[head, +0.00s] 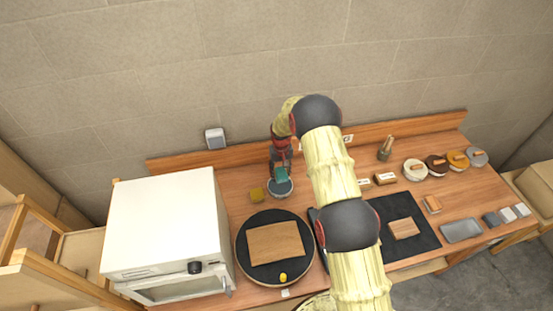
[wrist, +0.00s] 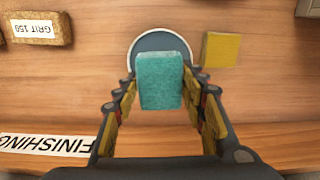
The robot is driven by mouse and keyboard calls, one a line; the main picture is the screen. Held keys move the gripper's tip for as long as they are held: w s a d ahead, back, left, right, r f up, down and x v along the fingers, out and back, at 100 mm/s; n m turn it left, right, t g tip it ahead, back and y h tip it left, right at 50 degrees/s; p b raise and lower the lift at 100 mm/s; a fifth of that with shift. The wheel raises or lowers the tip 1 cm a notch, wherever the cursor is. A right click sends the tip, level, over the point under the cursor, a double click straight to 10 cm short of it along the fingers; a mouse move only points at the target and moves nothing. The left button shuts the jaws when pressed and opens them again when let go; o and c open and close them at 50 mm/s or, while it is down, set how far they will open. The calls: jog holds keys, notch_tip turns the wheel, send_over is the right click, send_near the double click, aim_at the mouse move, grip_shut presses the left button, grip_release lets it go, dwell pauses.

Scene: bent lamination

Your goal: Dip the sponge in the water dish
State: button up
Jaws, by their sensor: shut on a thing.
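My gripper (head: 281,163) is shut on the teal sponge (wrist: 161,84), which sticks out past the fingertips in the wrist view. The sponge also shows in the head view (head: 281,175), just below the fingers. The water dish (wrist: 160,40) is round with a pale rim and a grey-blue inside. In the head view the dish (head: 279,191) lies at the sponge's lower end. The sponge covers part of the dish in both views. I cannot tell whether the sponge's end is above the dish or inside it.
A yellow block (wrist: 221,50) sits close beside the dish. A round black board with a wooden panel (head: 275,245) is in front, and a white oven-like box (head: 162,225) stands left. A block labelled GRIT 150 (wrist: 38,29) and a FINISHING label (wrist: 45,144) are near the gripper.

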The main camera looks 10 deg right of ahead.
jog(key=shift+w+f, duration=0.1)
jog(key=shift+w, duration=0.35)
jog(key=shift+s+f, duration=0.2)
notch_tip(320, 180, down, 2)
jog(key=shift+w+f+b, duration=0.1)
jog(key=shift+b, duration=0.2)
notch_tip(320, 180, down, 2)
jog(key=shift+f, duration=0.1)
jog(key=shift+f+b, duration=1.55)
jog(key=shift+f, duration=0.15)
jog(key=shift+r, duration=0.15)
jog(key=shift+r, duration=1.4)
